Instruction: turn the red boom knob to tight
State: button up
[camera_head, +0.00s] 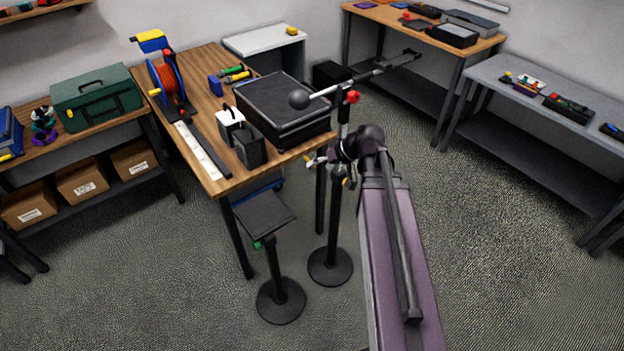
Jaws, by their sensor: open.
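The red boom knob (353,97) sits at the joint where the boom (335,89) meets its upright stand (334,225). The boom slants up to the right, with a dark ball (299,99) on its left end. I cannot tell from this view whether the knob is tight or loose. My gripper (328,171) is open, below the knob and a little to its left, beside the stand's post. It is apart from the knob. My wrist hides part of the gripper and of the post.
A wooden table (205,165) stands left of the boom, carrying a black case (285,100) and a cable reel (168,80). A second stand with a flat dark top (264,216) is in front. A grey bench (500,75) is at right. Open floor lies between.

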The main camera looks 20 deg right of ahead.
jog(key=shift+s+a+f+g+h+p, duration=0.15)
jog(key=shift+s+a+f+g+h, duration=0.2)
jog(key=shift+s+a, duration=0.25)
jog(key=shift+s+a+f+g+h+p, duration=0.2)
jog(key=shift+s+a+f+g+h, duration=0.1)
jog(key=shift+s+a+g, duration=0.25)
jog(key=shift+s+a+f+g+h+p, duration=0.15)
jog(key=shift+s+a+f+g+h, duration=0.15)
jog(key=shift+s+a, duration=0.35)
jog(key=shift+a, duration=0.1)
jog(key=s+a+f+m+g+h, duration=0.1)
jog(key=s+a+f+g+h, duration=0.1)
jog(key=s+h, duration=0.3)
jog(key=shift+s+a+g, duration=0.25)
jog(key=shift+s+g, duration=0.05)
jog(key=shift+s, duration=0.1)
dwell(0.6)
